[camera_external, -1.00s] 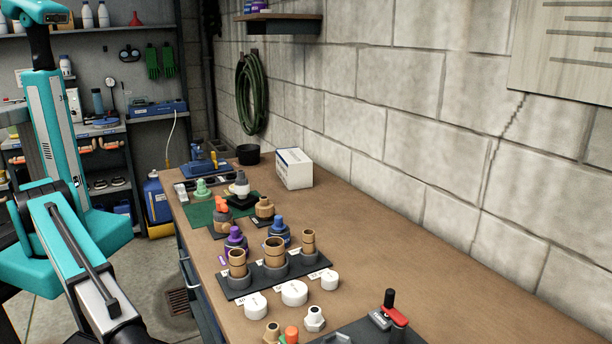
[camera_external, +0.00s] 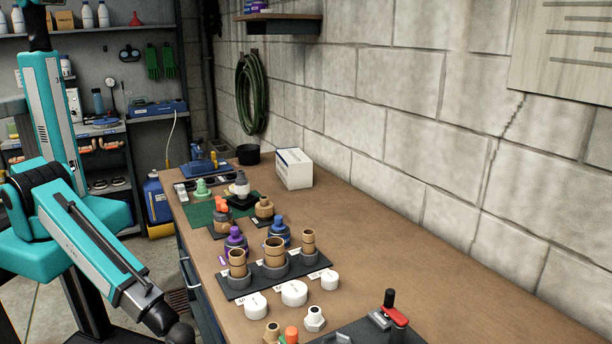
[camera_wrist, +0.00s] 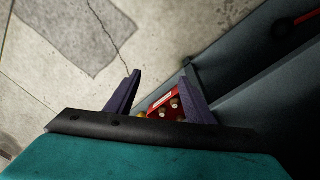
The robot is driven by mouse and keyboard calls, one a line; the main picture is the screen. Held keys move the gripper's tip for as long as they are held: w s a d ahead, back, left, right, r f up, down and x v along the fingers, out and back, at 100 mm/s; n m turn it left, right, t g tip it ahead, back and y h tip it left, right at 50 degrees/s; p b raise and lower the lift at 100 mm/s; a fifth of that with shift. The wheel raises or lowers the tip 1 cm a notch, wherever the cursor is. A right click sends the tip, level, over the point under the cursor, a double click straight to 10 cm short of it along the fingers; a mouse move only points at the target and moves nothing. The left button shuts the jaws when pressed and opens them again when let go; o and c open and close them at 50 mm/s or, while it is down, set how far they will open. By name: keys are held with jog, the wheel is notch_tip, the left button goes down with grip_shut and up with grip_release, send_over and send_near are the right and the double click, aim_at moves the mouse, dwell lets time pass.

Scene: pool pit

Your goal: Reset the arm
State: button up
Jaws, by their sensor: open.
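My gripper (camera_wrist: 161,72) shows in the wrist view as two dark purple fingers standing apart, with nothing gripped between them. Beyond the fingers a red container (camera_wrist: 160,97) with several tan round pieces shows partly; the rest is hidden behind the gripper. In the external view my teal arm is at the left, its forearm slanting down to the right beside the workbench (camera_external: 420,290). The gripper is not visible there.
The bench holds a dark block with brass-topped fittings (camera_external: 240,287), white caps (camera_external: 294,293), a red-handled tool (camera_external: 393,314) and a white box (camera_external: 294,169). Grey concrete floor (camera_wrist: 60,40) and a dark panel (camera_wrist: 270,85) fill the wrist view.

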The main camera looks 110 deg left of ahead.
jog(key=s+a+g+p, duration=0.1)
jog(key=s+a+g, duration=0.2)
jog(key=s, duration=0.8)
jog(key=s+a+n+g+y+p, duration=0.1)
jog(key=s+a+g, duration=0.2)
jog(key=s+a, duration=0.4)
jog(key=s, duration=0.5)
jog(key=shift+s+f+n+p, duration=0.15)
jog(key=shift+f+n+p, duration=0.15)
jog(key=shift+f, duration=0.05)
